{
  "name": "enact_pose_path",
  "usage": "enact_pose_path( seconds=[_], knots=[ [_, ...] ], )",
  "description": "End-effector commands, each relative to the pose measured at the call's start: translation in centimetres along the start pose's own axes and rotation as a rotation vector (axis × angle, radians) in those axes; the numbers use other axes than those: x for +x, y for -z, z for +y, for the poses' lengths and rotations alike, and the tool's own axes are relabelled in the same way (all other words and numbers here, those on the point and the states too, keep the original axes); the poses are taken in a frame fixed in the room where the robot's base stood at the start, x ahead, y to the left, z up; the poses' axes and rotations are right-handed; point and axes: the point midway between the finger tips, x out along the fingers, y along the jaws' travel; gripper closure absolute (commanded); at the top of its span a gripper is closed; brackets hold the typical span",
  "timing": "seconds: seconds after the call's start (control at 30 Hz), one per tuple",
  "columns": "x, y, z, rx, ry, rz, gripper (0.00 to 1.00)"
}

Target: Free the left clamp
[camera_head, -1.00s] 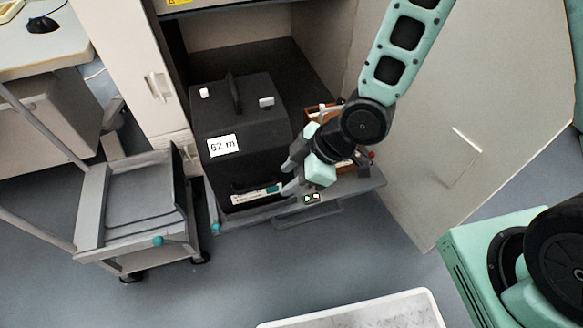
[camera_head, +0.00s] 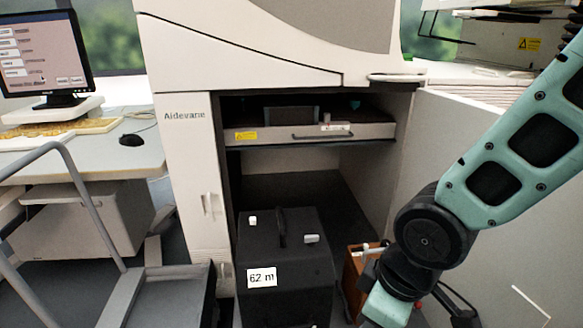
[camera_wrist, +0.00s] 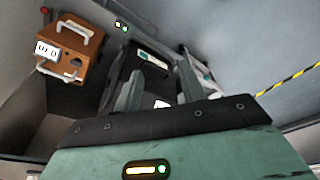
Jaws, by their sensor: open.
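The black box labelled 62 m (camera_head: 290,255) stands in the open lower bay of the machine, with small white blocks and a handle on top. The front edge of its platform is below the head view. I cannot clearly make out the left clamp in either view. In the wrist view, a grey strip with teal and white parts (camera_wrist: 202,68) lies beside the black box; I cannot tell whether it is the clamp. My gripper (camera_wrist: 160,75) is open and empty, with its fingers apart in front of the black box. Its fingertips are out of the head view.
A brown-orange box (camera_wrist: 72,48) with white handles stands beside the black box and is partly hidden by my arm in the head view. A drawer (camera_head: 310,134) is above the bay. A grey cart (camera_head: 160,300) stands at left, and an open door panel (camera_head: 480,140) at right.

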Motion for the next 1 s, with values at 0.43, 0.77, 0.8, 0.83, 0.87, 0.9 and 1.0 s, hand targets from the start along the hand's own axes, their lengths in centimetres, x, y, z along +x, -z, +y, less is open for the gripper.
enact_pose_path(
  seconds=[0.43,0.77,0.8,0.83,0.87,0.9,1.0],
  knots=[
    [-9.5,-4.4,-5.2,0.313,0.016,-0.163,0.59],
    [-16.2,-2.9,-5.1,0.309,0.014,-0.161,0.59],
    [-17.4,-2.7,-5.0,0.309,0.014,-0.161,0.59],
    [-18.3,-2.5,-5.0,0.309,0.014,-0.161,0.59],
    [-19.3,-2.3,-5.0,0.309,0.014,-0.161,0.59],
    [-20.6,-2.0,-5.0,0.309,0.014,-0.161,0.59],
    [-23.8,-1.4,-5.0,0.309,0.014,-0.161,0.59]
  ],
)
